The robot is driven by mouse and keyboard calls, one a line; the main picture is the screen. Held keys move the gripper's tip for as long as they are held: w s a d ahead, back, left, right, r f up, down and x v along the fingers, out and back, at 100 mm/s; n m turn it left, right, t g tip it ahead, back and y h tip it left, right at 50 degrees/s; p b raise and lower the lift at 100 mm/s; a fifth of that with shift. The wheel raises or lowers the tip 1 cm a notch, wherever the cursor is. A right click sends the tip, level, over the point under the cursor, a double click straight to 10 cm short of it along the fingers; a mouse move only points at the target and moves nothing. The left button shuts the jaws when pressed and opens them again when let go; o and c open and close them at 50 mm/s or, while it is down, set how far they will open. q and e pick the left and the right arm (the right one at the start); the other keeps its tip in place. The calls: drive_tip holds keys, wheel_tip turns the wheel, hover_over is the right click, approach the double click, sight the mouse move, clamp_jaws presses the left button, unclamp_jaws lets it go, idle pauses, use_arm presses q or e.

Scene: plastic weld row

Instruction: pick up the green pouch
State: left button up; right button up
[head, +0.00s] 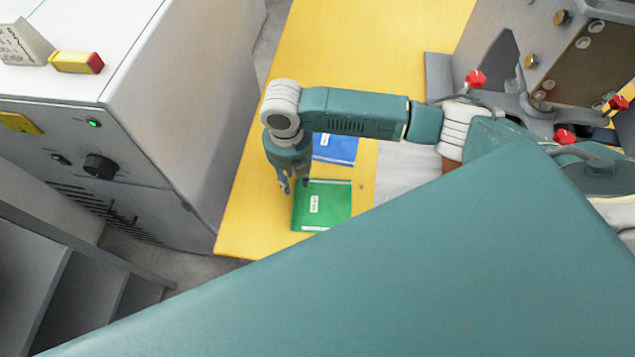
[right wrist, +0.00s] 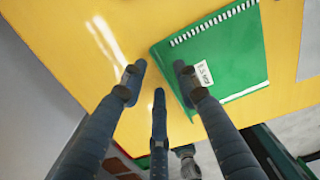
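The green pouch (head: 325,207) lies flat on the yellow table, near its front edge, with a small white label and white edge strips. It also shows in the right wrist view (right wrist: 230,55). My right gripper (head: 288,188) points down at the pouch's left edge in the head view. In the right wrist view its fingers (right wrist: 158,80) are spread apart with nothing between them. One fingertip overlaps the pouch's edge there; the others are over bare table. I cannot tell whether any finger touches the pouch. My left gripper is not in view.
A blue pouch (head: 336,149) lies just behind the green one. The yellow table (head: 243,220) is clear to the left and far back. A grey cabinet (head: 185,110) stands to the left. A metal fixture with red knobs (head: 520,75) stands at the right.

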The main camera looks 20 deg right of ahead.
drive_tip(key=shift+f, duration=0.95)
drive_tip(key=shift+c, duration=0.3)
clamp_jaws()
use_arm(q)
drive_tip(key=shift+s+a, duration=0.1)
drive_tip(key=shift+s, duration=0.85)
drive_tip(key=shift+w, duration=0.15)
